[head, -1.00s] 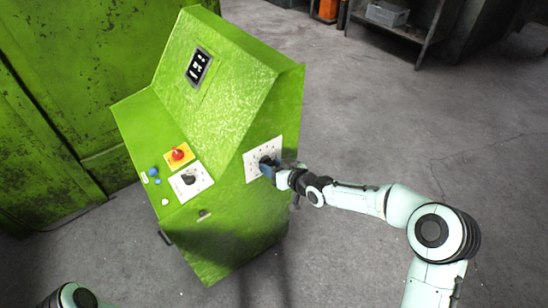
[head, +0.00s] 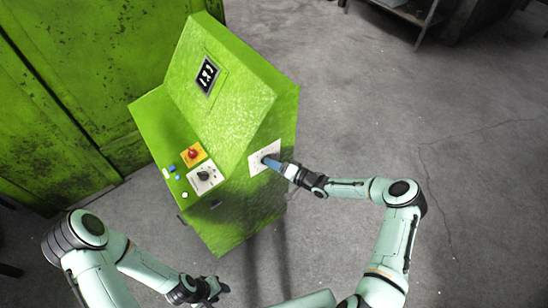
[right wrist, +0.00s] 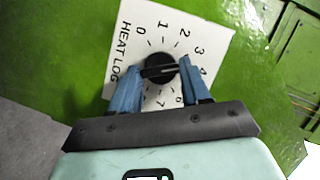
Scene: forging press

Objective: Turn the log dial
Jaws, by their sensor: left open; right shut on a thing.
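The log dial is a black knob (right wrist: 158,68) on a white plate (right wrist: 128,38) with numbers and the words HEAT LOG, in the right wrist view. The plate (head: 257,152) also shows on the right side of the green console (head: 238,120) in the head view. My right gripper (right wrist: 160,72) has its blue fingers shut on the knob, one on each side; it also shows in the head view (head: 271,163). My left gripper (head: 219,288) is open and empty, low in the head view, in front of the console and away from it.
The console's sloped front carries a red knob on a yellow plate (head: 186,159), another black dial (head: 204,175) and small buttons. A display (head: 207,76) sits above. A green cabinet (head: 60,90) stands left. The floor (head: 470,160) to the right is clear.

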